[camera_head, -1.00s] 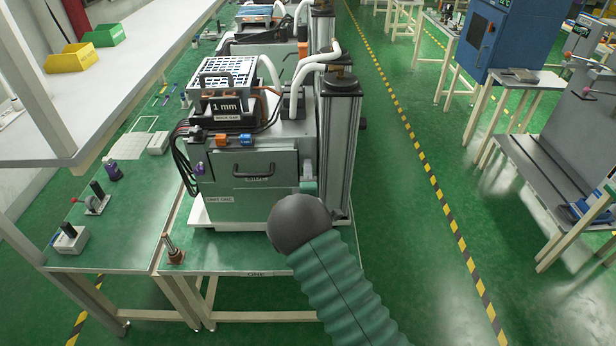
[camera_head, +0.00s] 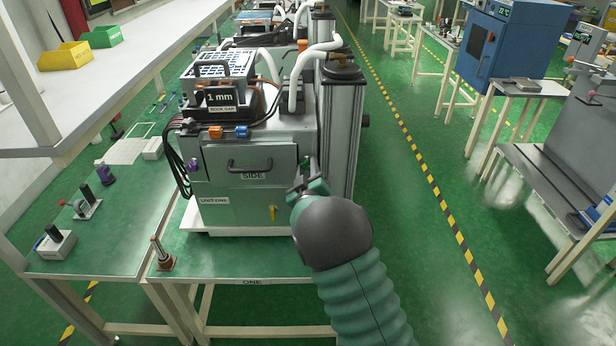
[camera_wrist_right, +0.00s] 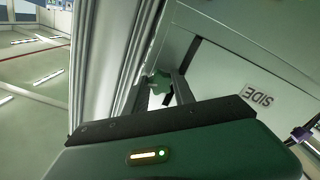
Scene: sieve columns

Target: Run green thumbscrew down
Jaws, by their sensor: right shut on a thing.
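The green thumbscrew (camera_wrist_right: 159,82) shows in the right wrist view, partly hidden between the two dark fingers of my right gripper (camera_wrist_right: 161,92). It sits at the side of the grey-green unit front, close to the vertical metal column. My right gripper is shut on it. In the head view my right gripper (camera_head: 305,178) is at the right edge of the unit one front (camera_head: 215,165), and I cannot make out the thumbscrew there. The side panel with its black handle (camera_head: 250,166) is left of the gripper. My left gripper is not in view.
A metal column (camera_head: 342,135) stands just right of the gripper. A small yellow part (camera_head: 273,213) is low on the unit's front. A copper-coloured post on a base (camera_head: 163,256) stands on the green bench top. The aisle to the right is clear.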

